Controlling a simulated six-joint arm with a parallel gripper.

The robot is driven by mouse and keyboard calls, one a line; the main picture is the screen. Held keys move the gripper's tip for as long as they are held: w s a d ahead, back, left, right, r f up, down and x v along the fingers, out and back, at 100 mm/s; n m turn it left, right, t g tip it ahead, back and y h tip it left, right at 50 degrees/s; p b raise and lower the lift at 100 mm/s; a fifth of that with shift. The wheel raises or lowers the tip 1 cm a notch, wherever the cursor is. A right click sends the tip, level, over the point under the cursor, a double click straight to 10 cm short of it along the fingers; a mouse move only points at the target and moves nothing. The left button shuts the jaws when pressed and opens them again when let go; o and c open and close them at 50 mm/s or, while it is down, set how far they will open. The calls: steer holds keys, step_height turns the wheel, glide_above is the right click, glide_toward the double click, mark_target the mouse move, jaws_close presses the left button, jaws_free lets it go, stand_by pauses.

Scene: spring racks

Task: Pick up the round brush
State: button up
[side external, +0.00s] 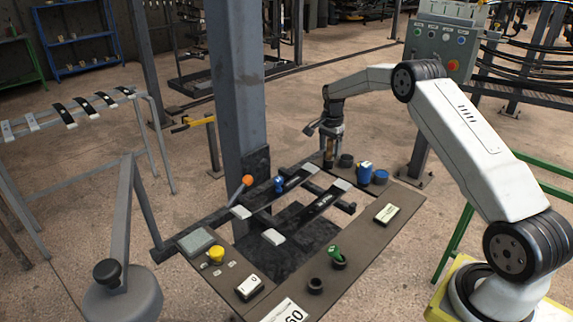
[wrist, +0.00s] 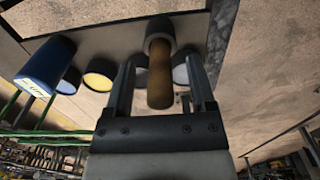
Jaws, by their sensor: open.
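A brown cylindrical handle, which seems to be the round brush (wrist: 160,75), stands in a short grey cup (wrist: 160,30) in the wrist view. Its other end is hidden inside the cup. In the side view the brush (side external: 329,154) is a small brown shape at the far corner of the bench. My gripper (wrist: 163,64) is open, with one finger on each side of the handle. Gaps seem to show between fingers and handle, so no grip is visible. In the side view my gripper (side external: 331,141) points down over that corner.
A blue can (wrist: 45,66) and a yellow-topped cup (wrist: 100,75) stand close by. The workbench (side external: 385,222) also holds a green-handled item (side external: 335,252) in a cup and dark bars with white end blocks. A grey column (side external: 240,90) rises behind the bench.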

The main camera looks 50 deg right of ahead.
stand_by(0.3)
jaws_close()
steer(key=shift+r, duration=0.1)
steer(key=shift+r, duration=0.4)
step_height(320, 180, up, 2)
steer(key=s+a+r, duration=0.5)
steer(key=s+r, duration=0.5)
steer(key=s, duration=0.3)
steer(key=shift+a, duration=0.2)
